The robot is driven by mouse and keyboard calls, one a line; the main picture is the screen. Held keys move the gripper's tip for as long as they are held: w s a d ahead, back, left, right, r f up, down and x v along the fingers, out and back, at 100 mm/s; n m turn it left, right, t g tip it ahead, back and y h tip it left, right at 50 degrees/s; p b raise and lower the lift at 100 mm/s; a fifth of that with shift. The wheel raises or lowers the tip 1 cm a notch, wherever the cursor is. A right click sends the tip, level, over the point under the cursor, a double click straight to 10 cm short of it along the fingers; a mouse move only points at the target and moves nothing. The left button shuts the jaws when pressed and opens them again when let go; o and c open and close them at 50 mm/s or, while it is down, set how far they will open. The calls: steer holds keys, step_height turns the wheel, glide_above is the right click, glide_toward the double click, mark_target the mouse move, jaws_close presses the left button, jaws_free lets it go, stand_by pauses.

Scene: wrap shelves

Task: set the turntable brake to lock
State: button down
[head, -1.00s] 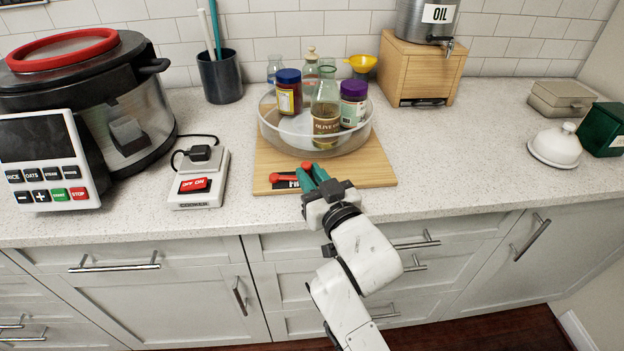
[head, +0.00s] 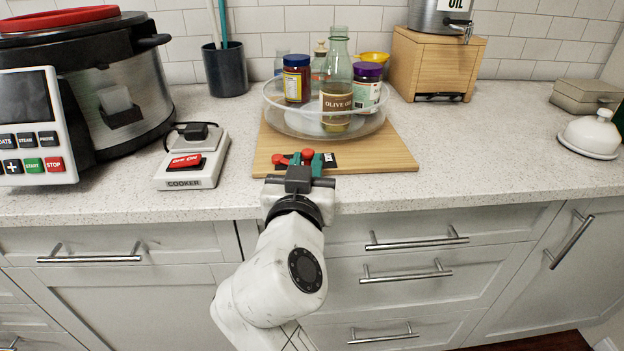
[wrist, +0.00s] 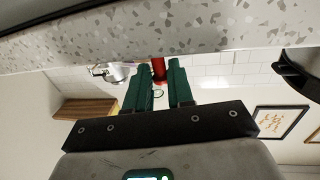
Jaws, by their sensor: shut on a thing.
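The turntable is a clear round tray (head: 285,122) on a wooden board (head: 395,158). At the board's front edge is the brake, a dark plate (head: 329,161) with red parts. A red knob (head: 307,153) sits between the green fingers of my gripper (head: 306,160), which is shut on it. Another red piece (head: 281,160) shows just left of the fingers. In the wrist view the red knob (wrist: 158,69) stands between the fingertips (wrist: 160,72). The fingers hide part of the plate, and its lettering is too small to read.
An olive oil bottle (head: 337,95) and jars stand on the turntable. A cooker switch (head: 190,165) and a large cooker (head: 120,100) are at left. A wooden box (head: 440,66) with an oil dispenser is behind right.

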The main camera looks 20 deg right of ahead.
steer(key=shift+s+a+m+g+h+b, duration=0.1)
steer(key=shift+a+m+g+h+b, duration=0.25)
steer(key=shift+h, duration=0.2)
steer(key=shift+a+m+g+h+b, duration=0.2)
steer(key=shift+m+g+h+b, duration=0.05)
steer(key=shift+m+h+b, duration=0.25)
steer(key=c, duration=1)
jaws_free()
steer(key=shift+s+a, duration=0.1)
steer(key=v, duration=1)
steer(key=shift+s+a+p, duration=0.2)
steer(key=shift+a+p, duration=0.1)
steer(key=shift+p, duration=0.05)
